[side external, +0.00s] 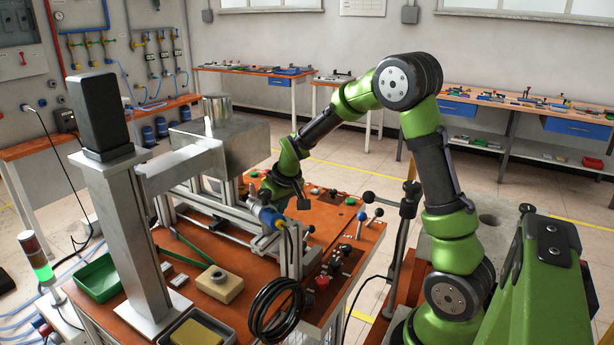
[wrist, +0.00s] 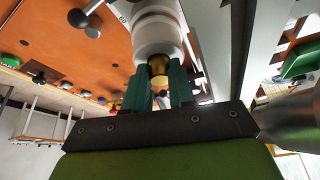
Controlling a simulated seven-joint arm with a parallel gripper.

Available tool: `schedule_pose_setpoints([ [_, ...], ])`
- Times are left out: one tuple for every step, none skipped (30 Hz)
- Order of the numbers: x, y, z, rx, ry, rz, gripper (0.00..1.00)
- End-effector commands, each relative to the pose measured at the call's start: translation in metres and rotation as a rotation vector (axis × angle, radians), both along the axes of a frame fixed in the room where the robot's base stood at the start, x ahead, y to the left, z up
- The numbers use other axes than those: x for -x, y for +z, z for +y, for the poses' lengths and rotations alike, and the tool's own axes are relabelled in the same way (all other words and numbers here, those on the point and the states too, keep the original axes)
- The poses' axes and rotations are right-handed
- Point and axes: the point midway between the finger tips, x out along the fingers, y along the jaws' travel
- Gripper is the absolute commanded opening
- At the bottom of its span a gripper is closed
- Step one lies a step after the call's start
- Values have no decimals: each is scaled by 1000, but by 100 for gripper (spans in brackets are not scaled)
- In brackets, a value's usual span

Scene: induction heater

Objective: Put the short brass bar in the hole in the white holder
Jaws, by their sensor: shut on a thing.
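In the wrist view my gripper (wrist: 160,78) has its two dark green fingers closed around the short brass bar (wrist: 158,67). The white holder (wrist: 158,38) is a round, pale piece directly beyond the fingertips. The end of the bar meets the holder's near face, in line with it; how far it sits in the hole cannot be told, as the hole is hidden. In the side external view my gripper is low over the orange bench behind the metal frame, and the bar and holder cannot be made out there.
A metal rail (wrist: 215,45) runs close to the right of the fingers in the wrist view. A lever with a black knob (wrist: 82,17) is at upper left. In the side external view, a blue-and-orange cylinder (side external: 268,216) and coiled black cable (side external: 275,312) are near the frame.

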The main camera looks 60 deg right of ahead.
Motion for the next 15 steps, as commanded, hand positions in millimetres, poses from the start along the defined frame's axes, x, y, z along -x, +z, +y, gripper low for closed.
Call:
schedule_pose_setpoints([
  [0,-2,0,0,0,1,0],
  [0,-3,0,0,0,1,0],
  [0,-4,0,-1,0,2,27],
  [0,-4,0,-1,0,2,32],
  [1,-4,0,-1,0,3,35],
  [1,-4,0,-1,0,4,35],
  [1,-4,0,-1,0,4,35],
  [1,-5,0,-1,0,5,35],
  [1,-5,0,-2,0,6,35],
  [1,-5,0,-2,0,7,35],
  [2,-5,0,-2,0,7,35],
  [2,-4,0,-2,0,8,35],
  [2,-3,0,-2,0,8,35],
  [2,-1,1,-2,0,7,35],
  [1,4,1,-2,0,6,35],
])
